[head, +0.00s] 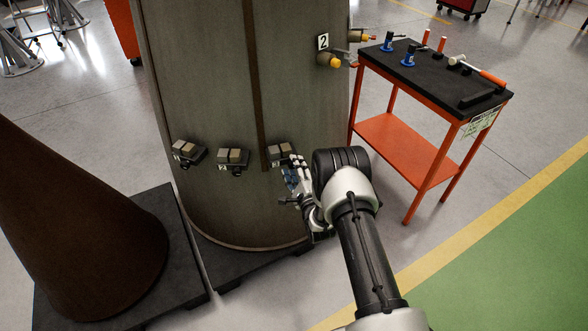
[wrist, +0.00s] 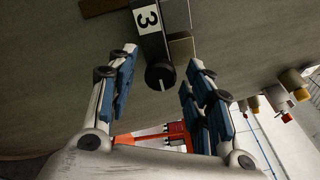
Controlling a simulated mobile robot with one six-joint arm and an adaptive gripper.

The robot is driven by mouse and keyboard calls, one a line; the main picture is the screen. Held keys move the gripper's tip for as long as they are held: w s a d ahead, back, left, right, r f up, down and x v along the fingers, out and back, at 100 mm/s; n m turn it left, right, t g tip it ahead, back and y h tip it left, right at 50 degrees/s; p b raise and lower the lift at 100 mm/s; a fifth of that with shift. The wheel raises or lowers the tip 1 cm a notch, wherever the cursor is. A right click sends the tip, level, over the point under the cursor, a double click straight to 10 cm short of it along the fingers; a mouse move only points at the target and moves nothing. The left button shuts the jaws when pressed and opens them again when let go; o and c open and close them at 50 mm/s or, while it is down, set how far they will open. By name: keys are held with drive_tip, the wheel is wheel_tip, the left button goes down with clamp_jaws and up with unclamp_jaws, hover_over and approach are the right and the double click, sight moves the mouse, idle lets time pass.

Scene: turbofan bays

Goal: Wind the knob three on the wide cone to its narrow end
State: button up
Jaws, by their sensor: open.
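The wide grey cone (head: 215,85) stands upright in the head view, with three small dark boxes low on its side. The right-hand box (head: 278,155) is next to my gripper (head: 290,176). In the wrist view, the box bears a white label with a 3 (wrist: 147,17). Its round black knob (wrist: 158,73) has a pale line on its face. My gripper (wrist: 161,62) is open, with one blue-padded finger on either side of the knob. I cannot tell whether either finger touches it. Markings around the knob do not show.
A brown cone (head: 75,215) stands on a black pallet (head: 185,240) at left. An orange cart (head: 425,150) with tools stands at right. Floor is free at lower right.

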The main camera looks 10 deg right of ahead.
drive_tip(key=s+d, duration=0.1)
drive_tip(key=s, duration=1.1)
drive_tip(key=shift+d, duration=0.25)
